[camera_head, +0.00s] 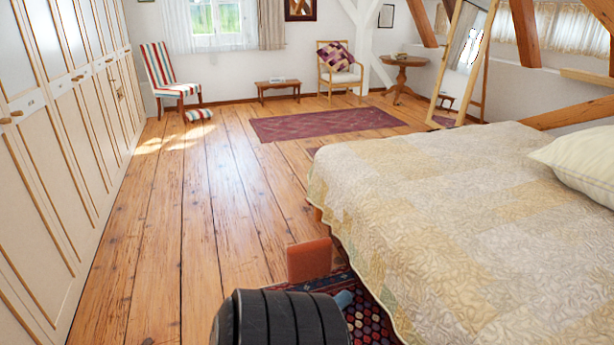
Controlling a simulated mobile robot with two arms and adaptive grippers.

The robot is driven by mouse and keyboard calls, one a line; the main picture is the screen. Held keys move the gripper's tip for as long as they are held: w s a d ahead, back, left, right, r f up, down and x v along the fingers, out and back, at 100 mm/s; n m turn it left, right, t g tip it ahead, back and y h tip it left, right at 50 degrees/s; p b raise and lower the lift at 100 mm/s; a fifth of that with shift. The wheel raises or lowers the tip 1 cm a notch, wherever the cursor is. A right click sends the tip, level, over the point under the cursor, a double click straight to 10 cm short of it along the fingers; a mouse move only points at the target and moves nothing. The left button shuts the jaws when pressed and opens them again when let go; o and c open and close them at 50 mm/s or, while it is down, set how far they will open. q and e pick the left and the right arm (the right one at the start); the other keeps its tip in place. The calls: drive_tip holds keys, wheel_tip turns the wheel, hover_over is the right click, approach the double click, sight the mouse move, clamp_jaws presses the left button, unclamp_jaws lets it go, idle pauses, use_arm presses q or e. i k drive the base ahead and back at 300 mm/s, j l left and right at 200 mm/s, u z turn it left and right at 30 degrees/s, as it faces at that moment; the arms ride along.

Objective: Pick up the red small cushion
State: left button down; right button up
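A small orange-red block-like thing (309,260) stands upright on the floor beside the near left corner of the bed, at the edge of a patterned rug. It is the plainest red small thing in view, but I cannot tell surely that it is a cushion. A patterned purple-red cushion (334,56) leans on the white-seated chair (342,77) at the back wall. A small red, white and green striped cushion-like thing (199,115) lies on the floor before the striped chair. Neither of my grippers shows; a black ribbed part of mine fills the bottom middle.
The bed (450,220) fills the right side. A wardrobe row (60,140) lines the left. The plank floor (205,210) between them is clear. A striped chair (167,75), low bench (279,85), round table (402,65) and leaning mirror (461,60) stand farther back.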

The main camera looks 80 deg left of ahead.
sight(312, 260)
drive_tip(key=u, duration=2.5)
